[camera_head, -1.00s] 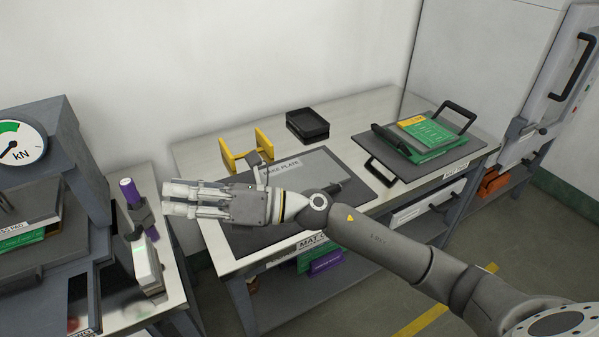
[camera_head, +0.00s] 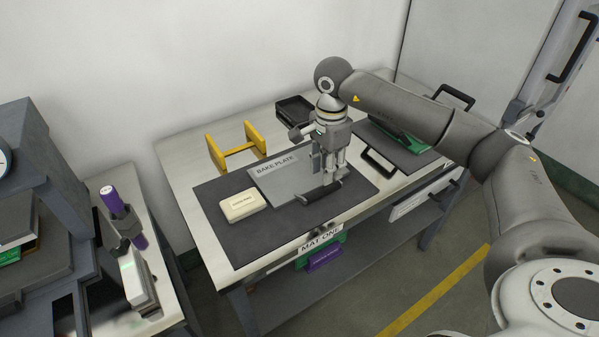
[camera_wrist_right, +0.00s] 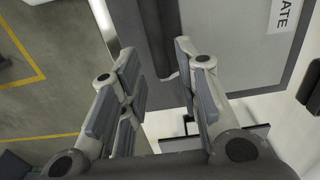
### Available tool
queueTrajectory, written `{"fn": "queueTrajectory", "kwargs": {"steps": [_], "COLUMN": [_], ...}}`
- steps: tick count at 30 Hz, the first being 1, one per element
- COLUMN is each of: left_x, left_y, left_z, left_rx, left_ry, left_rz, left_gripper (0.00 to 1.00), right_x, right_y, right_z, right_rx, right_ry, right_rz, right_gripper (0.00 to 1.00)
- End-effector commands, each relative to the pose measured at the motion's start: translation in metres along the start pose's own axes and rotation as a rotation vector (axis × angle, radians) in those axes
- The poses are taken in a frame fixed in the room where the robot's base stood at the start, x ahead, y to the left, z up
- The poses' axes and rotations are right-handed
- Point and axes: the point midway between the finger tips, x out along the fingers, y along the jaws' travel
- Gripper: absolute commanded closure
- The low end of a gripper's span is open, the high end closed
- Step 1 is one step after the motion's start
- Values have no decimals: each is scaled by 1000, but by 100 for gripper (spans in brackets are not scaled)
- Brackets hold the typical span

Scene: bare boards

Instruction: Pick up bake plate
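The bake plate (camera_head: 283,180) is a flat grey plate with a white "BAKE PLATE" label, lying on a dark mat (camera_head: 235,245) on the table. A dark bar handle (camera_head: 322,193) is at its near right edge. My right gripper (camera_head: 328,181) points down over that edge, at the handle. In the right wrist view, the right gripper (camera_wrist_right: 158,55) has its fingers apart, with part of the plate (camera_wrist_right: 240,45) and the dark handle bar beyond them. Contact with the handle cannot be told.
A cream block (camera_head: 243,205) lies on the mat left of the plate. A yellow stand (camera_head: 236,148) and black tray (camera_head: 294,109) are behind. A second handled plate (camera_head: 426,158) is at right, partly behind my arm.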

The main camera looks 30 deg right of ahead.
Motion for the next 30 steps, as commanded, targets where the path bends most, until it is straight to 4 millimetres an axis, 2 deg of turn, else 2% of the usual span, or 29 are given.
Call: {"fn": "queueTrajectory", "kwargs": {"steps": [3, 10, 18, 27, 30], "left_x": [-2, -6, -15, -15, -15], "left_y": [1, 2, 2, 1, 1], "left_z": [2, 2, 0, -1, -1], "left_rx": [0, 0, -1, -1, -2], "left_ry": [-3, -4, -2, 0, 0], "left_rz": [1, 2, 2, 2, 2], "left_gripper": [0, 0, 0, 0, 0], "right_x": [17, 35, 73, 80, 79], "right_y": [0, 1, 4, 3, 3], "right_z": [1, 4, 9, 9, 9], "right_rx": [1, 0, 2, 1, 1], "right_ry": [-2, -4, -4, -5, -5], "right_rz": [1, 1, 0, -2, -2], "right_gripper": [70, 70, 70, 70, 81]}}
